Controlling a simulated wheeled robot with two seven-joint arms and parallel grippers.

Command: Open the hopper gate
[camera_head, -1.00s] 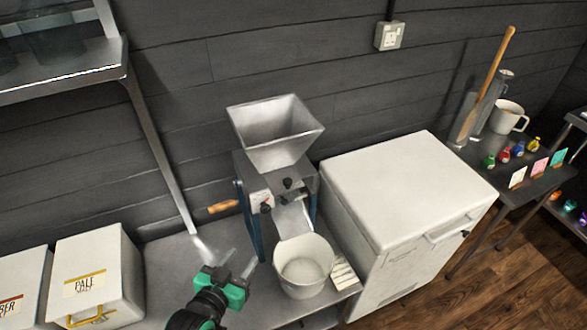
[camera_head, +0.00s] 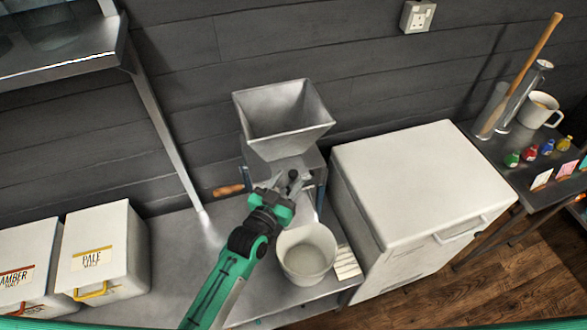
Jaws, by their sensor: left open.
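The mill's grey metal hopper (camera_head: 284,118) stands on the steel bench, an open-topped funnel that looks empty. The mill body (camera_head: 312,160) is below it, with a wooden crank handle (camera_head: 228,190) on its left. My left gripper (camera_head: 287,180) is open at the front of the mill, just below the hopper. It covers the front panel, the gate's knob and most of the chute, so I cannot tell whether it touches the gate. A white bucket (camera_head: 306,252) stands under the chute, right of my left wrist. My right gripper is not in view.
White malt bins labelled pale (camera_head: 98,248) and amber (camera_head: 28,262) stand at the left. A white chest (camera_head: 420,185) stands close on the right of the mill. A steel shelf (camera_head: 62,70) is at upper left. A small card (camera_head: 346,262) lies beside the bucket.

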